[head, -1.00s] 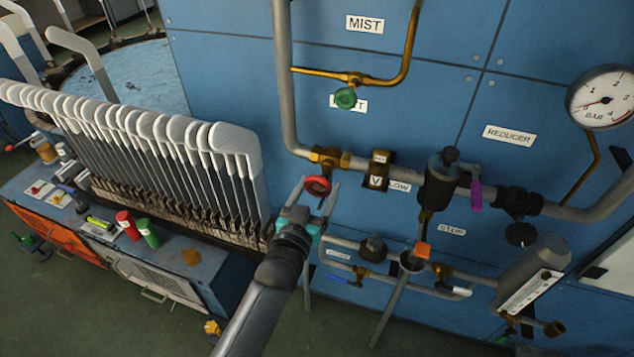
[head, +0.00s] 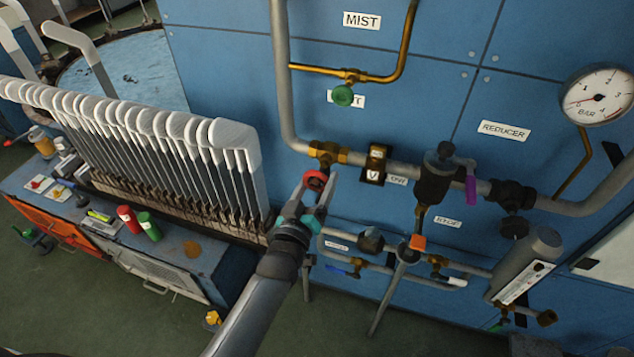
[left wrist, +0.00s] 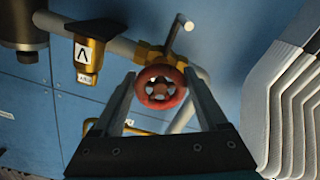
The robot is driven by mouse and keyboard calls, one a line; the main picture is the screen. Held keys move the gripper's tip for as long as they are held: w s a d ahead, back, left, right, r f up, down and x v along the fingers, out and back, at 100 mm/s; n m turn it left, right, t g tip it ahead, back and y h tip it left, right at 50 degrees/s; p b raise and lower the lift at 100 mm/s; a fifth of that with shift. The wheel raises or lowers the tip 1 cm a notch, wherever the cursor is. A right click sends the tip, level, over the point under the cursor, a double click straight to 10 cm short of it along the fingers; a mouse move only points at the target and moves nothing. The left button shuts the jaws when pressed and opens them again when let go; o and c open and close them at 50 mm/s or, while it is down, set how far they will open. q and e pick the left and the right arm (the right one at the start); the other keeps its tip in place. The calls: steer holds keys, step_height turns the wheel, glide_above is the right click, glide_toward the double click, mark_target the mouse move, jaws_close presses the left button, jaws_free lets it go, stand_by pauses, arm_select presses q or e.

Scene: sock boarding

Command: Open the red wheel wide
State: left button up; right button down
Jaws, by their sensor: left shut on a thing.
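The red wheel (head: 315,180) is a small handwheel on a brass valve (head: 328,153) at the bend of the grey pipe, against the blue panel. My left gripper (head: 316,189) reaches up to it from below, with one finger on each side of the wheel, and is shut on it. In the left wrist view the red wheel (left wrist: 160,87) sits between the ends of the two fingers, its spokes and hub facing the camera. The brass valve body (left wrist: 181,70) shows behind it. My right gripper is not in view.
Right along the pipe are a brass block marked V (head: 375,165), a dark valve with a purple lever (head: 471,190) and a pressure gauge (head: 598,97). A green wheel (head: 343,96) is above. A row of white sock forms (head: 235,140) stands close on the left.

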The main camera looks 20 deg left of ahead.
arm_select(q)
steer(key=o, duration=1.3)
steer(key=s, duration=1)
steer(key=s+p, duration=0.1)
steer(key=s, duration=0.4)
steer(key=shift+s+a, duration=0.15)
steer(key=shift+a, duration=0.1)
